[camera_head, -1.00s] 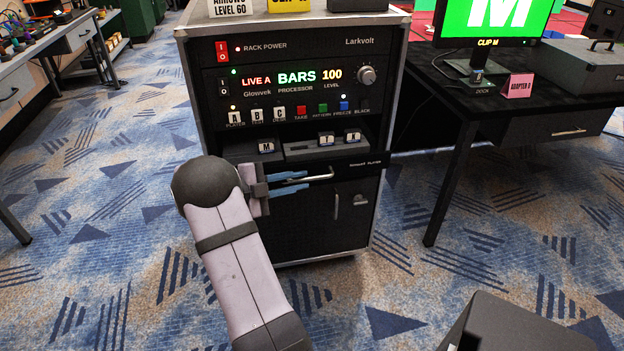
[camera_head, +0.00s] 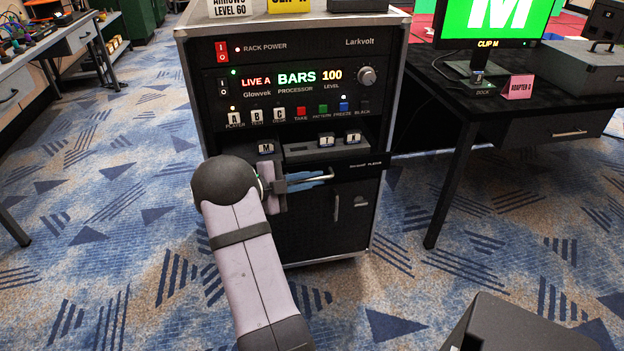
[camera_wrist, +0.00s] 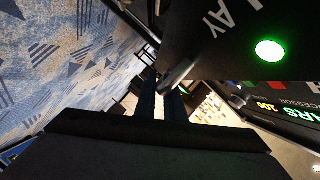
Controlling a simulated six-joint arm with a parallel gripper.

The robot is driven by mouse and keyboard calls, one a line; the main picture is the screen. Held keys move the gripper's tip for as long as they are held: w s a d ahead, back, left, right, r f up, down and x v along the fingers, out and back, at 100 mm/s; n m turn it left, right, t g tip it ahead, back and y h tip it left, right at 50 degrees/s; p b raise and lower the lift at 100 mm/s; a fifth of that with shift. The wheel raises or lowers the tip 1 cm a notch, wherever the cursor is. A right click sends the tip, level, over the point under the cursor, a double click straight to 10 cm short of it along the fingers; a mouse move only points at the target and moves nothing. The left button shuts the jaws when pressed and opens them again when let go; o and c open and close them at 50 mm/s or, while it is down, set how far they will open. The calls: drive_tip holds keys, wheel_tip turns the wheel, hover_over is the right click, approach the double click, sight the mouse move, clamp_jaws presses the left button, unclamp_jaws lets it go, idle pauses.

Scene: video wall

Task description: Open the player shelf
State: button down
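The player shelf (camera_head: 365,166) is a black drawer-like front in the rack, below the processor panel. Its silver bar handle (camera_head: 324,176) runs across the front; part of it also shows in the wrist view (camera_wrist: 178,73). My gripper (camera_head: 308,181) reaches it from the left, with its blue fingers above and below the bar and close together. In the wrist view the dark fingers (camera_wrist: 164,105) have the handle between their tips, so the gripper appears shut on it. The fingers hide the handle's left part.
A cabinet door with a small vertical handle (camera_head: 336,208) is below the shelf. A desk (camera_head: 450,115) with a green-screened monitor stands right of the rack. A workbench (camera_head: 40,45) is at left. Patterned carpet (camera_head: 130,230) in front is clear.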

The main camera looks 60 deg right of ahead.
drive_tip(key=s+a+p, duration=0.3)
drive_tip(key=s+a, duration=0.9)
idle(0.4)
drive_tip(key=c, duration=2.1)
unclamp_jaws()
drive_tip(key=shift+w, duration=0.1)
drive_tip(key=shift+p+v, duration=0.6)
drive_tip(key=shift+v, duration=3.1)
drive_tip(key=shift+r, duration=0.15)
